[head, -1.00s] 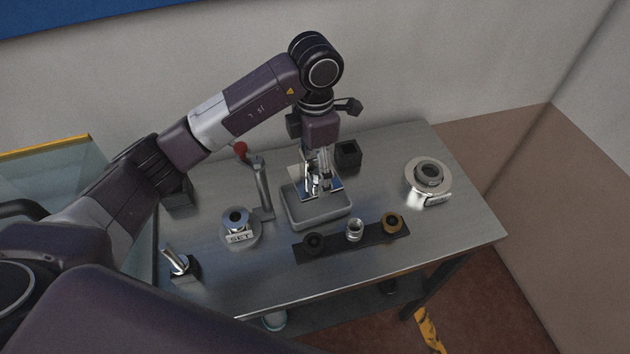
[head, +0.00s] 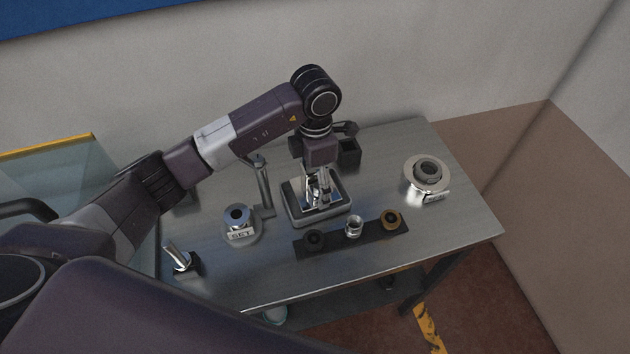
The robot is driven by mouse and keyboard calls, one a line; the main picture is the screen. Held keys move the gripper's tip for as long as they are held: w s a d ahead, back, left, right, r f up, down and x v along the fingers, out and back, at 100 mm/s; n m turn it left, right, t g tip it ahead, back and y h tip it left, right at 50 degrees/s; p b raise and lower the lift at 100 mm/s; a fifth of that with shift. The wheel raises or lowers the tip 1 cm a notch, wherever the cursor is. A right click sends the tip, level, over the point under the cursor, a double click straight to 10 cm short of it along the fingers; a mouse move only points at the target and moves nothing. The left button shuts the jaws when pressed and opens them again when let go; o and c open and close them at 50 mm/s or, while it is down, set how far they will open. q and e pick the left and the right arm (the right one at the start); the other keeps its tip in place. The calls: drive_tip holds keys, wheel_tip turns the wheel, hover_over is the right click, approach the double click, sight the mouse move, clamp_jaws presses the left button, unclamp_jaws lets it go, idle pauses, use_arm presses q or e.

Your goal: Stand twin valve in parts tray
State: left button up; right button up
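The grey parts tray (head: 330,216) lies near the middle of the metal table. My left gripper (head: 319,200) points straight down, its fingertips low inside the tray. Shiny metal shows at and between the fingers. It may be the twin valve, but I cannot separate it clearly from the fingers and the reflections. Whether the fingers are closed on it is hidden. My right gripper is not in view.
On the metal table (head: 440,235), a black strip (head: 335,241) carries three round fittings before the tray. A black box (head: 349,152) is behind it. A ringed part (head: 238,222), upright post (head: 263,185) and tilted cylinder (head: 177,257) are left; a flanged ring (head: 428,174) is right.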

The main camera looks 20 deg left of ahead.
use_arm(q)
drive_tip(key=o, duration=0.3)
drive_tip(key=shift+r, duration=0.25)
wheel_tip(320, 180, up, 6)
drive_tip(key=b, duration=0.2)
drive_tip(key=shift+r+b, duration=0.2)
drive_tip(key=shift+b, duration=0.1)
drive_tip(key=shift+r, duration=2.75)
